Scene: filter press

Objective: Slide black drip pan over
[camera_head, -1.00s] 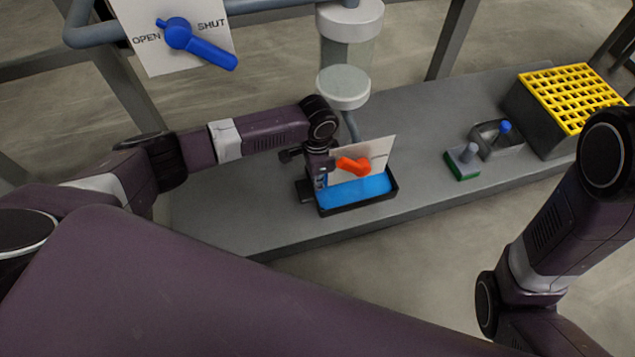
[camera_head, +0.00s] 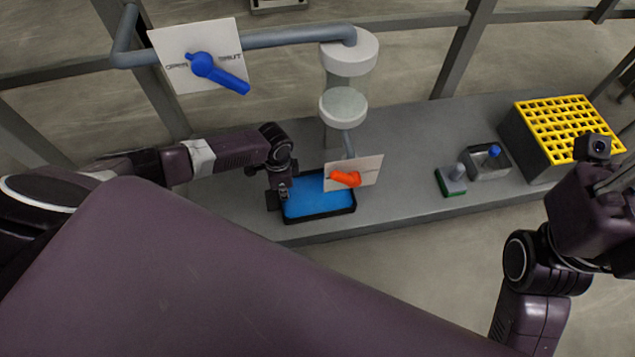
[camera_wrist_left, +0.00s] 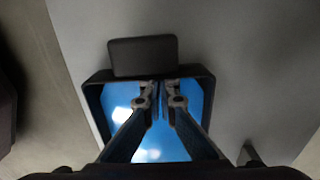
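The black drip pan (camera_head: 319,215), with bright blue inside, lies on the grey platform to the lower left of the orange-handled valve plate. Its dark rim and a flat black tab (camera_wrist_left: 143,56) show in the left wrist view. My left gripper (camera_head: 283,194) is at the pan's left end. In the left wrist view its fingertips (camera_wrist_left: 158,92) are nearly together, inside the pan against the wall by the tab. Nothing shows clearly between them. My right wrist is at the right edge; its fingers are not clear.
A blue lever (camera_head: 218,73) is on a plate above.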

